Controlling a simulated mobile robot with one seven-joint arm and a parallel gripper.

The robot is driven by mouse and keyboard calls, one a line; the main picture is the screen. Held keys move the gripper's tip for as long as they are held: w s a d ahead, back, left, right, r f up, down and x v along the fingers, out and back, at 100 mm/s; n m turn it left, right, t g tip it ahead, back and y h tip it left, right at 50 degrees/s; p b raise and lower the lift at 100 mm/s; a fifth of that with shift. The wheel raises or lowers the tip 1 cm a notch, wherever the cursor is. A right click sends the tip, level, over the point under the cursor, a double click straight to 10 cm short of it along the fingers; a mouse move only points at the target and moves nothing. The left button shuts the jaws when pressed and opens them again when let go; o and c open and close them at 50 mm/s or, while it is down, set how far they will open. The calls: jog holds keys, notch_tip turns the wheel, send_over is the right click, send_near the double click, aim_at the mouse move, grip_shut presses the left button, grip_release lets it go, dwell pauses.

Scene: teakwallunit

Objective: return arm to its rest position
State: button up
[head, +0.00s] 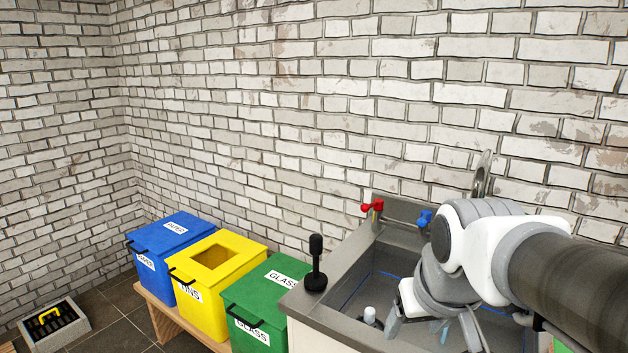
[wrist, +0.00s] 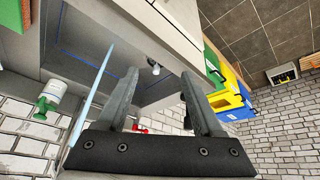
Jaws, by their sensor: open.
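My gripper (head: 436,325) is at the right in the head view, over the grey sink (head: 340,290), with my arm reaching in from the right edge. In the wrist view my gripper (wrist: 162,90) shows two dark fingers spread apart, with nothing visible between them but the sink and a small white item behind. The fingertips are partly hidden in the head view. A thin pale blue strip (wrist: 92,90) shows beside the left finger in the wrist view; I cannot tell what it is.
Blue (head: 170,245), yellow (head: 215,275) and green (head: 262,300) bins stand on a wooden bench left of the sink. A black plunger-like item (head: 316,268) stands on the sink rim. Red (head: 372,206) and blue (head: 424,218) taps and a brick wall are behind.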

jog(key=s, duration=0.8)
notch_tip(320, 180, up, 12)
jog(key=p, duration=1.2)
jog(key=shift+f+m, duration=0.15)
jog(key=shift+m, duration=0.15)
